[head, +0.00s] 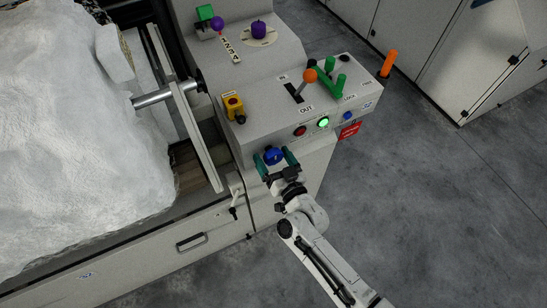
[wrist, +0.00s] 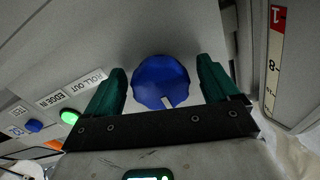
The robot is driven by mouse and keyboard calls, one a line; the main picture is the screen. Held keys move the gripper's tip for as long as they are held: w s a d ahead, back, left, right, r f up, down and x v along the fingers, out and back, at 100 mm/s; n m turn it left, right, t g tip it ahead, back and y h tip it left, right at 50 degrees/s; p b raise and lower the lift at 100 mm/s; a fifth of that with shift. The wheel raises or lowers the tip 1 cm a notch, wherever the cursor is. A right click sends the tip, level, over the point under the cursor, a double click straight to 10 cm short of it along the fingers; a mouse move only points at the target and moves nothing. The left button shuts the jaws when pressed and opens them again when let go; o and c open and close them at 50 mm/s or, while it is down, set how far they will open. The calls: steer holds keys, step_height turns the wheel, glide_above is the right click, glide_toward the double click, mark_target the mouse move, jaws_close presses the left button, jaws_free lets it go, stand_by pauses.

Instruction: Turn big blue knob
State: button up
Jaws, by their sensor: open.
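The big blue knob (head: 274,156) is a round, scalloped knob on the front face of the grey machine. In the wrist view the knob (wrist: 161,82) lies between my two green fingers, with a pale mark at its lower edge. My gripper (head: 276,160) is open, one finger on each side of the knob. In the wrist view my gripper (wrist: 161,90) shows a gap between each finger and the knob. The base of the knob and its shaft are hidden.
A lit green button (head: 323,122), a red button (head: 299,131) and a small blue button (head: 347,115) sit on the panel edge. An orange-knobbed lever (head: 310,76) and a yellow switch box (head: 234,107) stand above. White fibre (head: 80,150) fills the left. Floor at right is clear.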

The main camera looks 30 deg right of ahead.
steer(key=s, duration=1)
steer(key=shift+s+b, duration=0.3)
steer(key=shift+s, duration=0.1)
steer(key=s+d+r+n+g, duration=0.1)
steer(key=s+d+g, duration=0.3)
steer(key=s+g, duration=0.4)
steer(key=s+d+r+n+g, duration=0.1)
steer(key=s+d+g, duration=0.3)
steer(key=s+g, duration=0.5)
steer(key=shift+s+n, duration=0.3)
steer(key=shift+s, duration=0.7)
steer(key=shift+r, duration=0.1)
